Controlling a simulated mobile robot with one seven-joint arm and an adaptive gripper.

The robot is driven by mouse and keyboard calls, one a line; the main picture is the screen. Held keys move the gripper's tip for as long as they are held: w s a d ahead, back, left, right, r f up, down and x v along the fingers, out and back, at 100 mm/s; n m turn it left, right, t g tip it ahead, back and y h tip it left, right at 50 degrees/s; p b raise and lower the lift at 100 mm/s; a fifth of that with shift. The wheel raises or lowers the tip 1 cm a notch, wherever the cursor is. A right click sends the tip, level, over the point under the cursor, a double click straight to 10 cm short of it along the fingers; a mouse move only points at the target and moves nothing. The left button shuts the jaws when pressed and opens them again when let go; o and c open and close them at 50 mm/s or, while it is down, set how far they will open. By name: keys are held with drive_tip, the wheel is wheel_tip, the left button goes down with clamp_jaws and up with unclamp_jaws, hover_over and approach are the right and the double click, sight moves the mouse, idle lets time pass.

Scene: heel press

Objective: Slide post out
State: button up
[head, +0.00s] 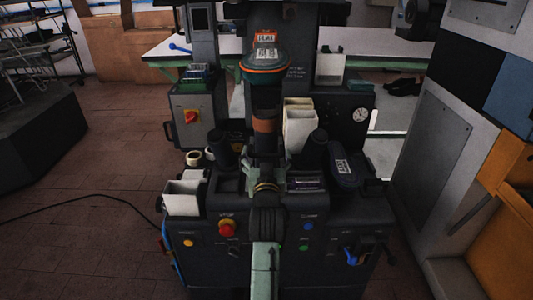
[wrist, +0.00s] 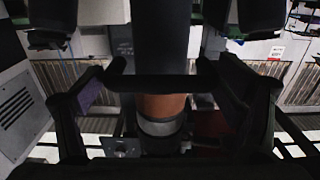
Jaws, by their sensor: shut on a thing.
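The post (head: 264,125) stands upright at the middle of the press, a dark cylinder with a brown-orange band. A dark pad with an orange-green rim (head: 265,68) and white labels tops it. In the wrist view the post's orange band (wrist: 163,106) shows above a grey ring. My gripper (head: 262,168) reaches in from the front, low on the post. In the wrist view its two fingers (wrist: 160,80) are at either side of a dark crossbar in front of the post, shut on it. The exact contact is dark, and the post's lower end is hidden.
The press's front panel (head: 285,265) has a red button (head: 227,229) and coloured lights. Dark cylinders flank the post closely. White bins (head: 300,125) stand at the right and a white box (head: 182,198) at the left. A cable lies on the floor at the left.

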drive_tip(key=shift+s+d+f, duration=0.15)
drive_tip(key=shift+s+f, duration=0.1)
drive_tip(key=shift+s, duration=0.2)
drive_tip(key=shift+f, duration=0.1)
drive_tip(key=o, duration=1.4)
drive_tip(key=s, duration=0.7)
drive_tip(key=shift+s+r, duration=0.2)
drive_tip(key=shift+r, duration=0.1)
drive_tip(key=shift+a, duration=0.2)
